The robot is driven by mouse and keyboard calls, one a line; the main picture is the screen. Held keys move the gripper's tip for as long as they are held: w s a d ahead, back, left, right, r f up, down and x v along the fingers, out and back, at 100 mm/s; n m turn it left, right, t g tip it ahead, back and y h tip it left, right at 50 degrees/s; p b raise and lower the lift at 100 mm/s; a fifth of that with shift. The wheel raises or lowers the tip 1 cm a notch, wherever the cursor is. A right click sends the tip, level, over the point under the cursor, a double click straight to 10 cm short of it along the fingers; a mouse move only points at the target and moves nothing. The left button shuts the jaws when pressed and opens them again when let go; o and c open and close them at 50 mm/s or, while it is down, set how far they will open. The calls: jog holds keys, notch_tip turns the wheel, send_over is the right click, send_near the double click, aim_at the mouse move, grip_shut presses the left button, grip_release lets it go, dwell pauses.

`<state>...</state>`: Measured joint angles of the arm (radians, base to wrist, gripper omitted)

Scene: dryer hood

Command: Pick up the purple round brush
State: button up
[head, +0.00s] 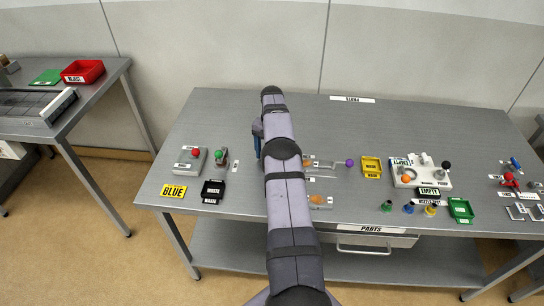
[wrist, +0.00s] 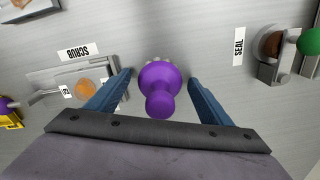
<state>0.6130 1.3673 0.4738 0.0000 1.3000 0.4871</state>
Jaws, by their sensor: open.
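The purple round brush (wrist: 160,88) is in the middle of the wrist view, with a rounded knob end toward my gripper and a wider bristled head beyond. My gripper (wrist: 160,77) is open, with one blue finger on each side of the brush. Gaps show between the brush and both fingers. In the head view my gripper (head: 258,140) is over the left-middle part of the grey table (head: 240,110), partly behind my arm. The brush cannot be made out there, as my arm hides that area.
A fixture labelled SCRUB (wrist: 75,85) stands left of the brush in the wrist view. A green-knobbed device (wrist: 290,50) stands right, beside a SEAL label (wrist: 239,47). In the head view a purple knob (head: 349,162) and a yellow tray (head: 371,167) lie right of my arm.

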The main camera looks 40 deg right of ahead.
jog(key=c, duration=1.2)
jog(key=shift+r, duration=0.5)
notch_tip(320, 180, up, 9)
jog(key=shift+r+p, duration=0.1)
jog(key=shift+p, duration=0.25)
